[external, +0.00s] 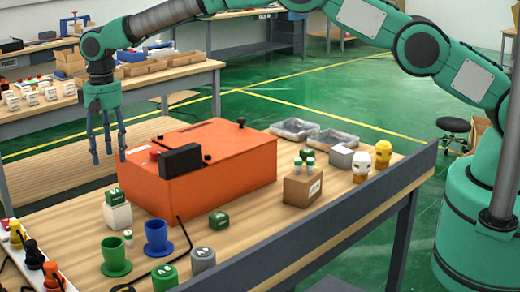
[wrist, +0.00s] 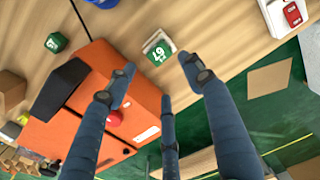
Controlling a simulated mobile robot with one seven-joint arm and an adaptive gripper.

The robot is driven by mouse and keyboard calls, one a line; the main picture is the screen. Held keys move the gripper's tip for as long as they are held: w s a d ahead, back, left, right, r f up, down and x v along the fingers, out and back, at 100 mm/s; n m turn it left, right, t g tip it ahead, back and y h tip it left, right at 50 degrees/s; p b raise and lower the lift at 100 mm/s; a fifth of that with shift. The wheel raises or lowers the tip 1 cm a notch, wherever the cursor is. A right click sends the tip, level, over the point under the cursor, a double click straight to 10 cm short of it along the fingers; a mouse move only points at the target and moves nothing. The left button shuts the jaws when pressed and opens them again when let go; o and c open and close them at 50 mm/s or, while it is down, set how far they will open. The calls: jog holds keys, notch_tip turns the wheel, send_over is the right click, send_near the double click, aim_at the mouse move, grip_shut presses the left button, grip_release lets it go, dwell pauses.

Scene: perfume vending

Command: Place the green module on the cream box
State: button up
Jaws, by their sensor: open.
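A small green module (external: 219,219) with a pale mark lies on the wooden table in front of the orange case; it shows at upper left in the wrist view (wrist: 56,42). The cream box (external: 118,215) stands at the case's left front corner, with a second green block (external: 113,196) on its top; in the wrist view that block (wrist: 158,50) shows pale digits and hides most of the box. My gripper (external: 108,158) hangs fingers down, open and empty, above and behind the cream box. Its fingers (wrist: 160,76) are spread in the wrist view.
The large orange case (external: 215,165) with a black block (external: 181,160) fills the table's middle. Green (external: 116,258) and blue (external: 158,238) cups stand in front. A brown carton (external: 303,188) stands right. A grey raised edge (external: 350,215) borders the table. Bare wood surrounds the green module.

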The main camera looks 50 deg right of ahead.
jog(key=s+d+r+t, duration=0.1)
jog(key=d+r, duration=0.7)
jog(key=r, duration=0.2)
jog(key=s+d+r, duration=0.1)
jog(key=d+r, duration=0.7)
jog(key=r, duration=0.2)
jog(key=s+d+r+t, duration=0.1)
jog(key=s+d+r, duration=1.1)
jog(key=d+r, duration=0.4)
jog(key=s+d+r+t, duration=0.2)
jog(key=s+d+r, duration=0.1)
jog(key=s+d, duration=1.4)
jog(key=s+d+f, duration=0.2)
jog(key=s, duration=0.5)
jog(key=s+d+f+t, duration=0.1)
jog(key=s+d+f, duration=0.1)
jog(key=s, duration=0.6)
jog(key=s+d+f, duration=0.2)
jog(key=s+f, duration=0.1)
jog(key=s, duration=0.4)
jog(key=shift+s+t, duration=0.15)
jog(key=shift+t, duration=0.15)
